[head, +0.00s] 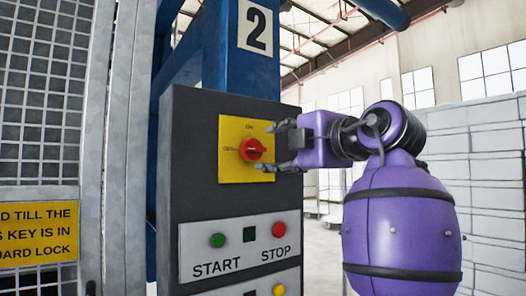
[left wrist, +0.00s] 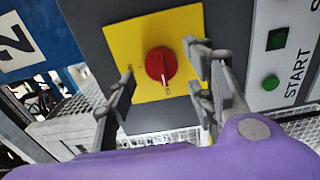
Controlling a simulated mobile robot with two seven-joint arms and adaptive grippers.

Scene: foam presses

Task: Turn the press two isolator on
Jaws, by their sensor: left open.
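The press two isolator is a red rotary knob (head: 253,150) on a yellow plate (head: 232,165), set in the dark control panel below the "2" sign. The plate has ON at the top and OFF at the left. In the left wrist view the knob (left wrist: 161,65) shows with its white mark towards the O, so it appears to be at OFF. My left gripper (head: 273,146) is open just in front of the knob, at its right in the head view. In the wrist view its fingers are spread on either side of the knob, with nothing held. My right gripper is not in view.
Below the isolator is a plate with a green START button (head: 218,240) and a red STOP button (head: 279,230). A mesh guard (head: 45,90) with a yellow warning sign (head: 38,232) stands at the left. A blue press frame (head: 215,60) rises behind the panel.

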